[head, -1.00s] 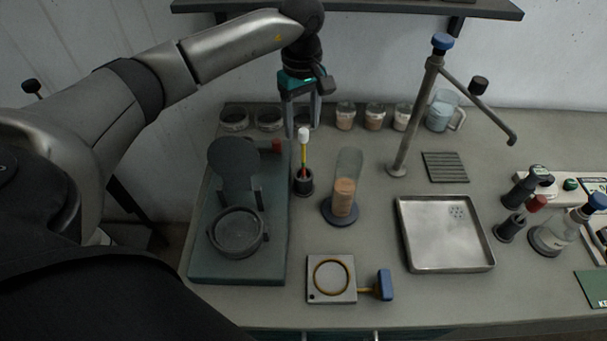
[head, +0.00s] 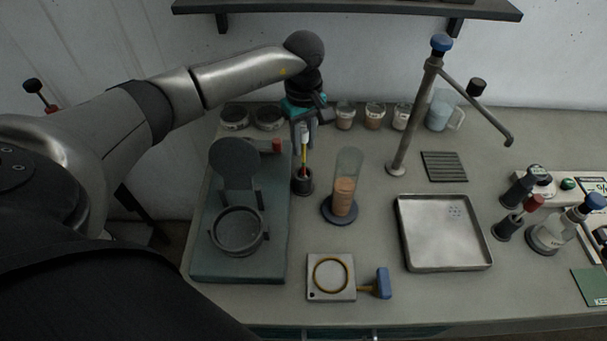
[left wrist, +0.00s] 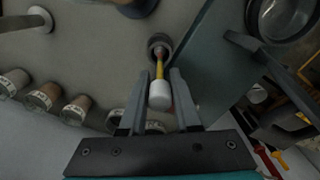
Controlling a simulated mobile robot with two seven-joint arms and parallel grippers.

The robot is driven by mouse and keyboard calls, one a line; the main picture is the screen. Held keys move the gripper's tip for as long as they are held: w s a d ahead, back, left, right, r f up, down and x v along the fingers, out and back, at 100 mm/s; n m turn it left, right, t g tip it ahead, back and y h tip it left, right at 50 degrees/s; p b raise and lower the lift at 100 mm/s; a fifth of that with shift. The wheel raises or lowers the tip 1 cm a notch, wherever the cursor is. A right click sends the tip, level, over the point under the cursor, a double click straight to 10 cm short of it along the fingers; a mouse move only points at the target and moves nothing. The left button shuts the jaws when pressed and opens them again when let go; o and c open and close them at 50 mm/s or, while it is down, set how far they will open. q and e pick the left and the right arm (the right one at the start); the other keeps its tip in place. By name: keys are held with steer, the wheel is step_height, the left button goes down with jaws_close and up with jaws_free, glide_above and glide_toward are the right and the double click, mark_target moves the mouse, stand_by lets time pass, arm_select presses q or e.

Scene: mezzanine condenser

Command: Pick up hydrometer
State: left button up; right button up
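The hydrometer has a white cap (head: 304,131) and a yellow and red stem (head: 303,159). It stands upright in a small black holder (head: 302,182) left of the amber-filled cylinder. My left gripper (head: 303,143) points down with its fingers on either side of the hydrometer's upper part. In the left wrist view, the white cap (left wrist: 160,95) lies between the two finger tips (left wrist: 161,74); the fingers are apart, and I cannot tell whether one touches it. My right gripper is not in view.
The glass cylinder (head: 345,190) stands close on the right. A dark green base (head: 205,262) with a round ring holder is on the left. Several jars (head: 345,117) stand behind. A metal tray (head: 445,235) and tall stand (head: 412,125) are further right.

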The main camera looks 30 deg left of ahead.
arm_select(q)
jaws_close()
stand_by(0.9)
